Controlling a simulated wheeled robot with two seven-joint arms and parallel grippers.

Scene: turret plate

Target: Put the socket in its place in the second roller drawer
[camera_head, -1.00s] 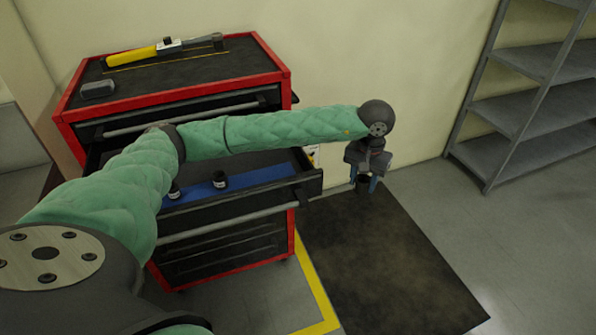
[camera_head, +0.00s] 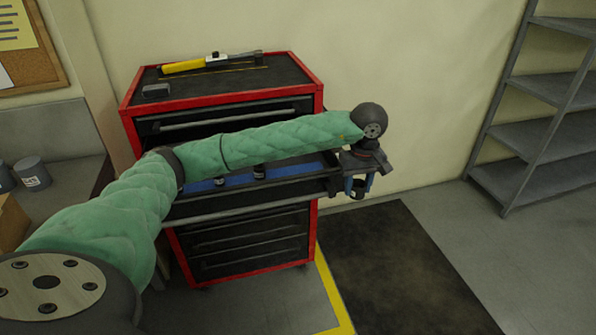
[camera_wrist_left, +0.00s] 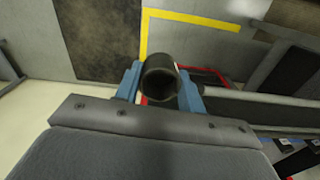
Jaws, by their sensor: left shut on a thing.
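My left gripper (camera_head: 358,187) is shut on a dark, hollow, cylindrical socket (camera_wrist_left: 160,82). In the left wrist view the socket sits between the blue fingertips, its open round end showing. In the head view the gripper hangs just beyond the right end of the open second drawer (camera_head: 240,213) of the red and black roller cabinet. The drawer has a blue liner (camera_head: 290,169) with two dark sockets (camera_head: 259,171) standing on it. My green left arm hides part of the drawer. My right gripper is not in view.
A yellow-handled tool (camera_head: 185,66) and a small dark block (camera_head: 157,90) lie on the cabinet top (camera_head: 225,83). Grey shelves (camera_head: 545,135) stand at the right. A dark floor mat (camera_head: 400,265) lies clear beside the cabinet. A side table with grey containers is at the left.

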